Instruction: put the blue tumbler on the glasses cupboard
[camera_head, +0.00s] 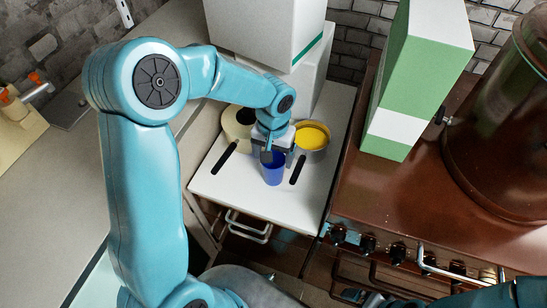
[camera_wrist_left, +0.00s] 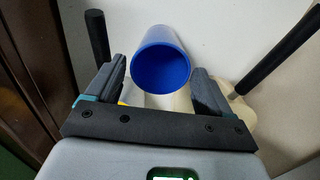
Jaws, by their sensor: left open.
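The blue tumbler (camera_head: 273,171) stands on a white-topped surface (camera_head: 250,200) in the head view. My left gripper (camera_head: 274,153) reaches over it from above and partly hides its rim. In the left wrist view, the tumbler (camera_wrist_left: 162,50) lies between the two dark fingers of my open left gripper (camera_wrist_left: 160,80), its mouth toward the camera. A gap shows on each side, wider on the right. Part of my right arm shows at the lower right; what may be my right gripper (camera_head: 365,297) is cut off by the bottom edge. I cannot tell which thing is the glasses cupboard.
A pan with yellow contents (camera_head: 311,135) and a cream round pot (camera_head: 236,124) stand close behind the tumbler. Tall white boxes (camera_head: 265,30) rise behind them. A green and white box (camera_head: 405,90) and a large brown pot (camera_head: 500,130) stand right. The surface's front is clear.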

